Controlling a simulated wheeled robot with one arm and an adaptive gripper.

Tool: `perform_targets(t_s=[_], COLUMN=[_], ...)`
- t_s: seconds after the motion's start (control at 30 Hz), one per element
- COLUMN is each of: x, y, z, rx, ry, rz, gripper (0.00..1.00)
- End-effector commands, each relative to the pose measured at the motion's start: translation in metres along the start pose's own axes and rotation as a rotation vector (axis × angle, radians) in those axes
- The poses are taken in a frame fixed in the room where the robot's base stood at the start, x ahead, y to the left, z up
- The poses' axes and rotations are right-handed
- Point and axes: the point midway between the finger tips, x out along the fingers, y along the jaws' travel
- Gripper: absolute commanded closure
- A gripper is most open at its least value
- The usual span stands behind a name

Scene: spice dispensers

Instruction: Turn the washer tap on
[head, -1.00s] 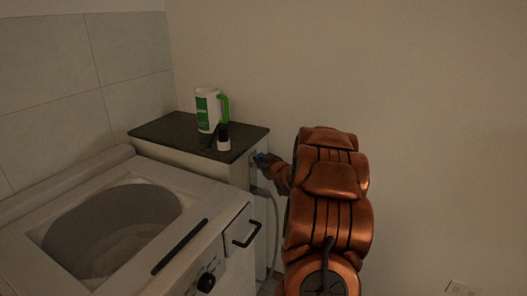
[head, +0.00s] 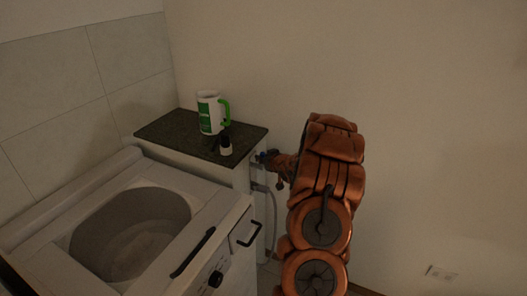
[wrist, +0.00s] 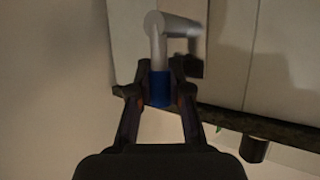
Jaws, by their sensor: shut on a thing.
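The washer tap (wrist: 159,88) shows in the wrist view as a blue part between my fingertips, with a grey pipe (wrist: 157,48) running up from it and bending right. My gripper (wrist: 158,92) is shut on this blue part, one finger on each side. In the head view, the blue of the tap (head: 262,156) shows at the right side of the dark-topped cabinet, with my gripper (head: 272,158) at it. My arm covers part of that area. I cannot tell how far the tap is turned.
The washer (head: 66,213) stands at the lower left, its top opening uncovered. The cabinet's dark top (head: 170,132) holds a white and green jug (head: 208,115) and a small black and white bottle (head: 225,149). A grey hose (head: 273,212) hangs below the tap. Bare wall is at the right.

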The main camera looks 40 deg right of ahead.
Motion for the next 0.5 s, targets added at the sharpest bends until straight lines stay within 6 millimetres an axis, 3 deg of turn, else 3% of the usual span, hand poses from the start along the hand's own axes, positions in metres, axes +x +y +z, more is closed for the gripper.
perform_targets(t_s=[0.5], x=[0.0026], y=[-0.0003], z=[-0.0011], rx=[0.036], ry=[-0.027], rz=[-0.018], gripper=[1.00])
